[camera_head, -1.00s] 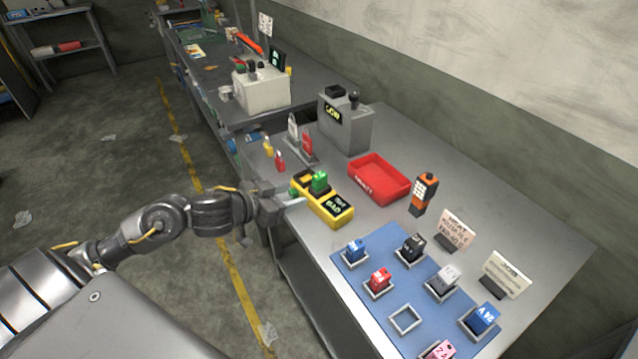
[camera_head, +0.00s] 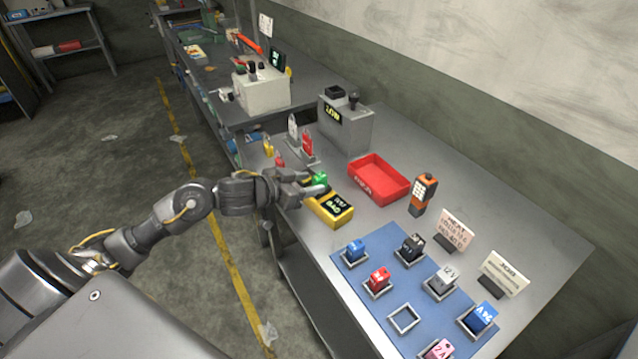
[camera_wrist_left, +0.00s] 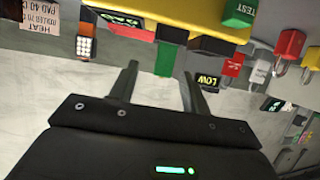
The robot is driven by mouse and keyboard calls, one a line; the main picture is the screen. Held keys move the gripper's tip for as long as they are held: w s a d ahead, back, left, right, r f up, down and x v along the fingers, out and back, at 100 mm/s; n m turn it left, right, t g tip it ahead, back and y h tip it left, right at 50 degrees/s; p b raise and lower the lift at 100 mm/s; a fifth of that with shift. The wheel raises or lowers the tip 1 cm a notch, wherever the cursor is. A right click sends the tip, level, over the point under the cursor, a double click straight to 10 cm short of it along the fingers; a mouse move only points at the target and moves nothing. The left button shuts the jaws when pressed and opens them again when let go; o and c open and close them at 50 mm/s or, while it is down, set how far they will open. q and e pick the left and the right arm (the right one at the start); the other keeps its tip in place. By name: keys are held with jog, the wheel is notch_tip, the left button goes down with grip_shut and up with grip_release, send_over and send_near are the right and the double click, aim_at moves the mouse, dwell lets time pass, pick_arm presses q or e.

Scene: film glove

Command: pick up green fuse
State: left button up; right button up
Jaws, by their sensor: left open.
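The green fuse (camera_head: 320,179) sits upright in the yellow tester (camera_head: 328,219) near the left edge of the workbench. In the left wrist view, which is upside down, the green fuse (camera_wrist_left: 166,58) shows between the two spread fingers. My left gripper (camera_head: 316,183) is open and level with the fuse, with a finger on either side of it. The left wrist view also shows the gripper (camera_wrist_left: 160,76); I cannot tell whether the fingers touch the fuse. The arm hides part of the tester. My right gripper is not in view.
A red bin (camera_head: 379,181) stands right of the tester. A blue mat (camera_head: 350,268) in front holds several coloured fuses in square holders, one holder (camera_head: 404,319) empty. A grey box (camera_head: 345,130), red and grey padlocks and an orange handheld device (camera_head: 423,194) stand nearby.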

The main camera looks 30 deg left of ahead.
aim_at(314, 179)
pick_arm(q)
jog(key=x, duration=0.4)
jog(key=shift+w+p, duration=0.3)
jog(key=shift+w, duration=0.2)
jog(key=shift+a, duration=0.1)
grip_shut()
